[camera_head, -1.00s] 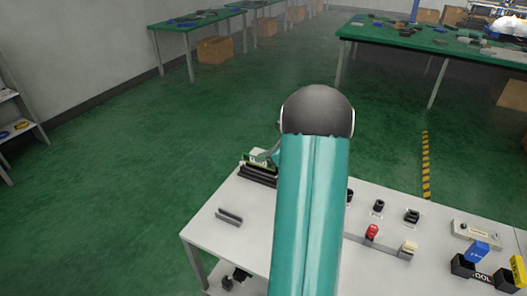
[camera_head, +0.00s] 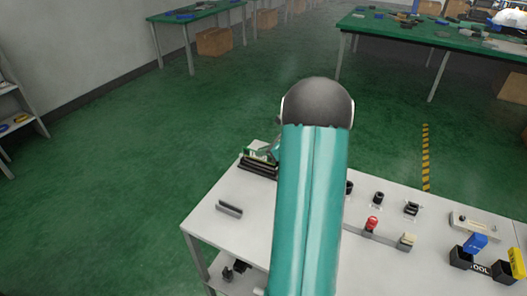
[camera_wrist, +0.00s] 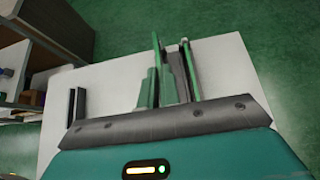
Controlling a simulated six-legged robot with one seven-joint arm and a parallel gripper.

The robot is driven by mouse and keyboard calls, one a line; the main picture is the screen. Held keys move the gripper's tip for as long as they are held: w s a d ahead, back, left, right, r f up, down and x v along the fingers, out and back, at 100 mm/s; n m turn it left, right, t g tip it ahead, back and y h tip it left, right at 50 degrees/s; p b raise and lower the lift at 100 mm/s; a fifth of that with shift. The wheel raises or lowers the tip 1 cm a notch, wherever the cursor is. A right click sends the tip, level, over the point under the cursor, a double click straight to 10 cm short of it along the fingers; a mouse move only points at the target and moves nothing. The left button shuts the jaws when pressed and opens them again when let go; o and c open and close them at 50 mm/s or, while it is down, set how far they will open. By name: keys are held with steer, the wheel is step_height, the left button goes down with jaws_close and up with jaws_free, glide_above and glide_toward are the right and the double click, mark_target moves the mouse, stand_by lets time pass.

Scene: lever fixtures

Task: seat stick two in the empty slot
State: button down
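A green board with dark slots (camera_head: 258,168) stands at the far left end of the white table in the head view, partly hidden behind my arm. In the wrist view, upright green and dark pieces (camera_wrist: 172,75) stand close ahead of my gripper's dark bar. I cannot tell which piece is stick two, which is the empty slot, or whether anything is held. My fingertips cannot be told apart from these pieces, and my arm hides the gripper in the head view.
A low grey two-walled holder (camera_head: 229,208) lies on the white table (camera_head: 205,222), left of my arm. It also shows in the wrist view (camera_wrist: 76,106). Red (camera_head: 372,224) and beige (camera_head: 406,242) levers, and black fixtures (camera_head: 411,208), stand to the right.

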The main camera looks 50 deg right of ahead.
mark_target(264, 160)
steer(key=shift+f, duration=2.1)
stand_by(0.5)
steer(key=c, duration=1.5)
jaws_free()
steer(key=shift+c, duration=0.2)
steer(key=v, duration=1.3)
steer(key=shift+s+r, duration=0.25)
steer(key=shift+s, duration=0.05)
steer(key=shift+d, duration=0.1)
